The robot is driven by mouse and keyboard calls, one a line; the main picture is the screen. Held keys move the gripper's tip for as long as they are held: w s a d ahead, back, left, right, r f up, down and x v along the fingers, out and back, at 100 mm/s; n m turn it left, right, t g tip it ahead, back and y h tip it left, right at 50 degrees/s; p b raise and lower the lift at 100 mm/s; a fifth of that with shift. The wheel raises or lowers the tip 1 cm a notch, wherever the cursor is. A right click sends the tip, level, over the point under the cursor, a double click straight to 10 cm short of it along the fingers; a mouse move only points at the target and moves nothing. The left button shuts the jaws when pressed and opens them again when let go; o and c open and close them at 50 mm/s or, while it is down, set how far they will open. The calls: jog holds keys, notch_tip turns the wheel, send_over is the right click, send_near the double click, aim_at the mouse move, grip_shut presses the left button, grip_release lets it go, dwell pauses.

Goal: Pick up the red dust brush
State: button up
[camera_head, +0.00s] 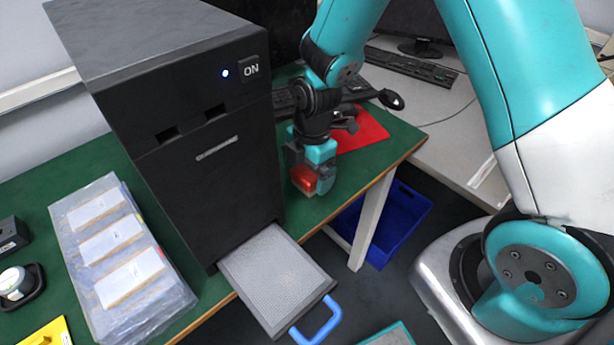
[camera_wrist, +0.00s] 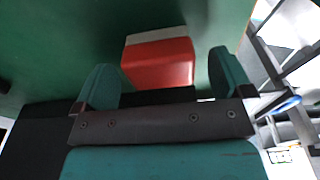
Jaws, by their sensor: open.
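The red dust brush (camera_head: 304,178) shows at my gripper's fingers in the head view, near the green table's front edge. In the wrist view the brush (camera_wrist: 158,64) is a red block with a pale grey strip along its far side. My gripper (camera_head: 312,180) points down over the table to the right of the black machine. In the wrist view my gripper (camera_wrist: 165,82) is open, with one teal finger on each side of the brush. A gap shows between the brush and the right finger. The brush's near end is partly hidden by the gripper body.
The black machine (camera_head: 190,150) with a lit ON display stands close on the left, its grey tray (camera_head: 275,275) with a blue handle pulled out. A red mat (camera_head: 362,130) lies behind my gripper. Clear-wrapped packs (camera_head: 120,255) lie far left. A blue crate (camera_head: 400,215) stands below.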

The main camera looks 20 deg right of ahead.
aim_at(307, 172)
jog(key=shift+f, duration=0.5)
jog(key=shift+c, duration=0.2)
jog(key=c, duration=1)
jog(key=shift+c, duration=0.2)
notch_tip(307, 172, up, 20)
jog(key=shift+p, duration=0.3)
